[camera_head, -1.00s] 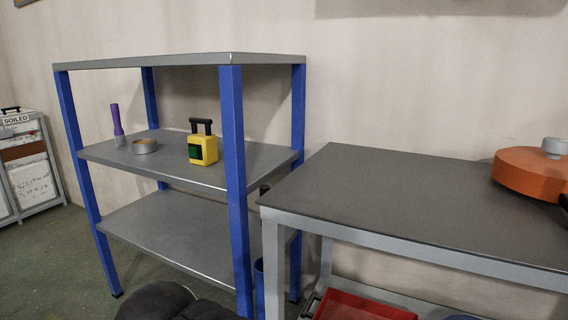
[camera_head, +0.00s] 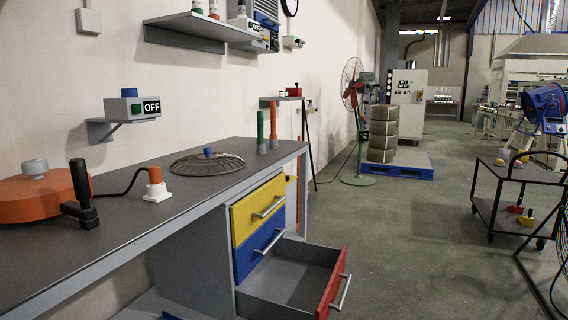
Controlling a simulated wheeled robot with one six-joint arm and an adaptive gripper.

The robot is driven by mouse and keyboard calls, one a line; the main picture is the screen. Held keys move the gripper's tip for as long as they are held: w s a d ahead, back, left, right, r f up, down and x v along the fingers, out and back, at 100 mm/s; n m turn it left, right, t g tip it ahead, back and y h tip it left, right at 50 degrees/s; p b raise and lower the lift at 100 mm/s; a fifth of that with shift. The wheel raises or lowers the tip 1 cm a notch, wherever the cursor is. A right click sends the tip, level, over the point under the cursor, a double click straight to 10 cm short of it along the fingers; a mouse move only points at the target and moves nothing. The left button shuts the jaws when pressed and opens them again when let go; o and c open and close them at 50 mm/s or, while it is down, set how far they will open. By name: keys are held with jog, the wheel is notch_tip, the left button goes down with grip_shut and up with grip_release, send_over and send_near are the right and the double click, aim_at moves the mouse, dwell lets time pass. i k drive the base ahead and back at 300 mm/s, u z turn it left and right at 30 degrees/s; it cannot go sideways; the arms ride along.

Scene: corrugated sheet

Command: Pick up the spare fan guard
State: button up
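The spare fan guard (camera_head: 190,165) looks to be the round dark wire grille with a small blue knob at its centre. It lies flat on the grey workbench (camera_head: 125,182), towards its far end. An orange round device (camera_head: 42,197) with a black crank handle and an orange-and-white plug (camera_head: 156,186) on a black cable are nearer on the same bench. My gripper is not in view.
Below the bench, a red-fronted drawer (camera_head: 335,283) stands pulled out into the floor space, under shut blue and yellow drawers. A red-bladed fan (camera_head: 352,84) stands farther back. A black cart (camera_head: 515,190) is at right. The middle floor is clear.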

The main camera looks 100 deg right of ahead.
aim_at(208, 154)
jog(key=z, duration=2)
